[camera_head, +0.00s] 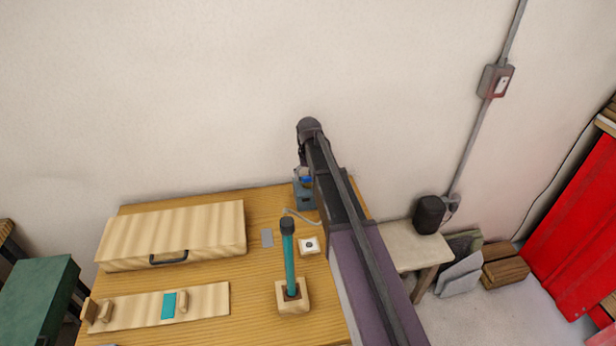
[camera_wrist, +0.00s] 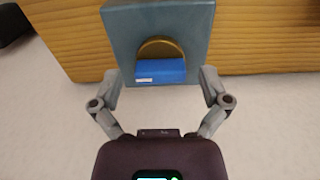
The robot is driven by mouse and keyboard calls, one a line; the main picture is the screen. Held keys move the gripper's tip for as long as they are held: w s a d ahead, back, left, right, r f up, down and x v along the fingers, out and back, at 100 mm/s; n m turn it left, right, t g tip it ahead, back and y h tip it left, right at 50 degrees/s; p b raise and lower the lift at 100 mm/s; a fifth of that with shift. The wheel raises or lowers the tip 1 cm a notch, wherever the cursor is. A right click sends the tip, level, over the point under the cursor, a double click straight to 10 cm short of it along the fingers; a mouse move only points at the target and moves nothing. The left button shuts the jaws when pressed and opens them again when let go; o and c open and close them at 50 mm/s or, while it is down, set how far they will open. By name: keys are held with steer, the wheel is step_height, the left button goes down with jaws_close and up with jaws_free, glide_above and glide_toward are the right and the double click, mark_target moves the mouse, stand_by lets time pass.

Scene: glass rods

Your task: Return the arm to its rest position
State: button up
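My arm reaches up from the lower right over the table in the head view, with its wrist at the back edge. My gripper (camera_wrist: 162,82) shows in the wrist view with its two fingers spread wide. The fingertips lie near the two sides of a grey-blue device (camera_wrist: 118,30); whether they touch it I cannot tell. The device has a brass-coloured arch (camera_wrist: 158,46) and a blue piece (camera_wrist: 160,71). In the head view the device (camera_head: 306,201) stands at the table's back right, partly hidden by my arm. The fingers are not clearly visible there.
A teal rod (camera_head: 290,265) with a dark top stands upright in a wooden block (camera_head: 293,304). A wooden case (camera_head: 175,232) and a board (camera_head: 135,310) with a teal square lie on the wooden table (camera_head: 255,285) at left. A small white-topped block (camera_head: 309,246) sits close to my arm.

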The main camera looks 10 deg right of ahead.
stand_by(0.3)
steer(key=s, duration=2.6)
steer(key=shift+a, duration=0.1)
